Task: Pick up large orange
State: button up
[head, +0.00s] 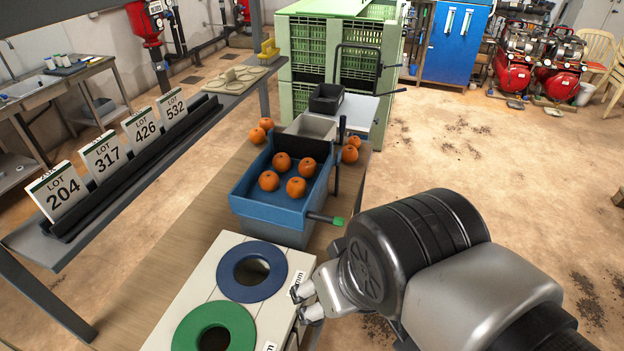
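Several oranges lie in a blue tray (262,212) on the wooden table. The front right orange (296,187) looks slightly larger than its neighbours, the front left orange (268,181), the back left orange (282,162) and the back right orange (305,167). Others lie outside the tray, at its far left (258,135) and at its right (350,154). Nearness makes sizes hard to compare. My gripper (303,303) is at the right edge of the sizing box, in front of the tray and apart from the oranges. Its two fingertips are apart, with nothing visible between them.
The pale sizing box (190,291) has a blue ring (252,271) and a green ring (214,327). A green-tipped lever (326,219) sticks out right of the tray. Grey bins (309,127) stand behind. A shelf with lot cards (149,127) runs along the left. Floor at right is open.

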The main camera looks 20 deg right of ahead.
aim_at(349, 153)
jog(key=i+l, duration=0.25)
jog(key=l, duration=0.15)
jog(key=i+l+u, duration=0.15)
jog(key=l, duration=0.25)
jog(key=i+l, duration=0.3)
jog(key=i+l+u, duration=0.1)
jog(key=l, duration=0.4)
jog(key=i+l, duration=0.3)
jog(key=l, duration=0.15)
jog(key=i+l+u, duration=0.15)
jog(key=l, duration=0.3)
jog(key=i+l, duration=0.25)
jog(key=l, duration=0.2)
jog(key=i+l+u, duration=0.1)
jog(key=l, duration=0.35)
jog(key=i, duration=0.05)
